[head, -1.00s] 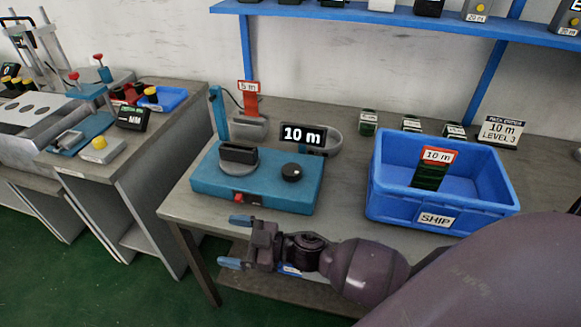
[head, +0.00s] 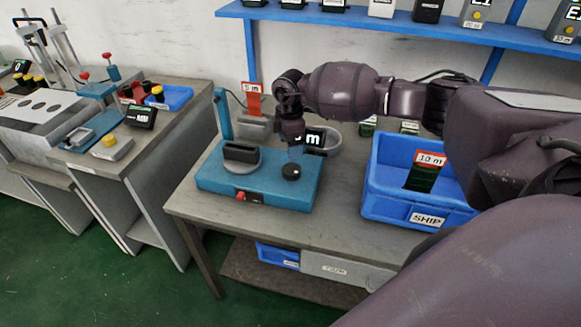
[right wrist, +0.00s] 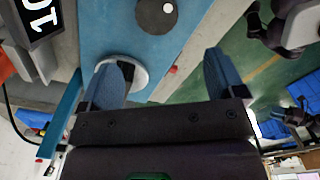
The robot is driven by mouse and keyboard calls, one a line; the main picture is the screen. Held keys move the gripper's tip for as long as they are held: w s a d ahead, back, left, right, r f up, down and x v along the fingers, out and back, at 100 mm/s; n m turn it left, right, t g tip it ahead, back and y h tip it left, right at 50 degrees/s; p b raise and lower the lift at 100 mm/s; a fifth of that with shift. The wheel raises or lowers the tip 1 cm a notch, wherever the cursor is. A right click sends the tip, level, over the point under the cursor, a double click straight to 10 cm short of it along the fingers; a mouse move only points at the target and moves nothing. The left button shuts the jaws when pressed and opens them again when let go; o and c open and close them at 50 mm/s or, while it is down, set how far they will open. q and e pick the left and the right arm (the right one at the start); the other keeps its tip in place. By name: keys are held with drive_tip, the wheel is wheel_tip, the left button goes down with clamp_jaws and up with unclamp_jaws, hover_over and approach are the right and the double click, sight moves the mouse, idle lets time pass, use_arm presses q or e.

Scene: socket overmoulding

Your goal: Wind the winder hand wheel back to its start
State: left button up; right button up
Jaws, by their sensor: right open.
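The winder is a teal box (head: 270,199) on the table, with a black slotted block on a grey disc at its left. Its hand wheel, a round black knob (head: 291,172), sits on top at the right; in the right wrist view the knob (right wrist: 150,12) shows at the top with a pale spot. My right gripper (head: 295,153) hangs pointing down just above and behind the knob. In the right wrist view its blue fingers (right wrist: 166,68) are apart with nothing between them, the knob beyond the tips. The 10 m display (head: 316,138) is partly hidden.
A blue SHIP bin (head: 385,206) with a 10 m labelled dark item stands right of the winder. My right arm spans above the bin.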

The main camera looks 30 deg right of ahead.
sight(290, 169)
drive_tip(key=f, duration=0.7)
drive_tip(key=f+b, duration=0.1)
drive_tip(key=f, duration=0.2)
drive_tip(key=shift+w+d+f, duration=0.1)
drive_tip(key=shift+d+f, duration=0.15)
drive_tip(key=shift+c, duration=0.4)
drive_tip(key=c, duration=0.9)
drive_tip(key=shift+o, duration=0.2)
drive_tip(key=shift+n, duration=0.3)
